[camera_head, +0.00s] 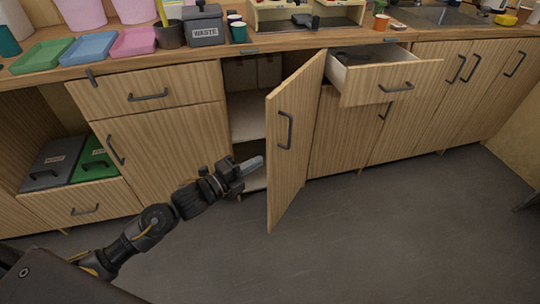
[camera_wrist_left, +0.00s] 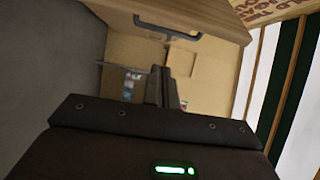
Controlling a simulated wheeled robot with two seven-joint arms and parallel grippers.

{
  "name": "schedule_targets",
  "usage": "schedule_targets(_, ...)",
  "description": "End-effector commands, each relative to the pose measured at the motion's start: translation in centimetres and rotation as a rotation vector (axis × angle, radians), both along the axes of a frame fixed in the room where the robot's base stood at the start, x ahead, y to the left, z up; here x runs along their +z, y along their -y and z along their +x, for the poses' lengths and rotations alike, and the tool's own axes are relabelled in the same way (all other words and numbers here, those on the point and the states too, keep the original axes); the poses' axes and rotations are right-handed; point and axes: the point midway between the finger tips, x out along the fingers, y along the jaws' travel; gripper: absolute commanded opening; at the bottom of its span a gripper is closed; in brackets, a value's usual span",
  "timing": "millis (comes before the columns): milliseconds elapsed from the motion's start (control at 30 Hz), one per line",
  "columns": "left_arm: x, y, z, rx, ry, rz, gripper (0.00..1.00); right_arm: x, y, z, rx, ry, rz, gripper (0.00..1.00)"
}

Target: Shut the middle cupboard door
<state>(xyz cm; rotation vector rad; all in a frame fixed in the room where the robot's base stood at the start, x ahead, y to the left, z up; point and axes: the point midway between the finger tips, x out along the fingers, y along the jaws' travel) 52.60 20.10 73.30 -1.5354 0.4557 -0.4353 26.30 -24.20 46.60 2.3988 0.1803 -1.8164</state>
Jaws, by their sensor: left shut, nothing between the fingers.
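The middle cupboard door (camera_head: 287,150) is wooden with a dark bar handle (camera_head: 286,130). It stands wide open, swung out into the room, with its hinge side at the right of the cupboard opening (camera_head: 246,110). My left gripper (camera_head: 252,164) is shut and empty, low in front of the opening and left of the door. Whether it touches the door I cannot tell. In the left wrist view the closed fingers (camera_wrist_left: 160,87) point at pale brown surfaces, with a wooden panel and dark handle above. My right gripper is not in view.
A drawer (camera_head: 385,82) to the right of the door is pulled out. A closed drawer (camera_head: 148,92) and cupboard front (camera_head: 155,150) lie to the left. The grey floor (camera_head: 370,230) in front is clear.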

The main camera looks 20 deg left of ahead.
Motion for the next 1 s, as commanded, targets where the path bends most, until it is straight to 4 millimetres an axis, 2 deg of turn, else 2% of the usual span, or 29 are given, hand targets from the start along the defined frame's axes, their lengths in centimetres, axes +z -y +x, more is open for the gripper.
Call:
schedule_targets(167, 0.6, 0.3, -0.2, -0.010, 0.020, 0.010, 0.00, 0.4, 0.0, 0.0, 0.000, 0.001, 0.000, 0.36)
schedule_targets(367, 0.6, 1.2, 1.3, -0.008, 0.020, 0.006, 0.00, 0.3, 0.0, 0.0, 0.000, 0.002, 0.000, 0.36)
schedule_targets(800, 0.6, 5.8, 8.6, -0.008, 0.017, 0.006, 0.00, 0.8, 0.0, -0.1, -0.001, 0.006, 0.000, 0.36)
schedule_targets(900, 0.5, 3.8, 8.7, -0.005, 0.016, 0.010, 0.00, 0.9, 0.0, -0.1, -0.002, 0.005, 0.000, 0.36)
schedule_targets(1000, 0.5, 2.8, 8.9, -0.007, 0.015, 0.009, 0.00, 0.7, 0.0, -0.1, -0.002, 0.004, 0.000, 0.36)
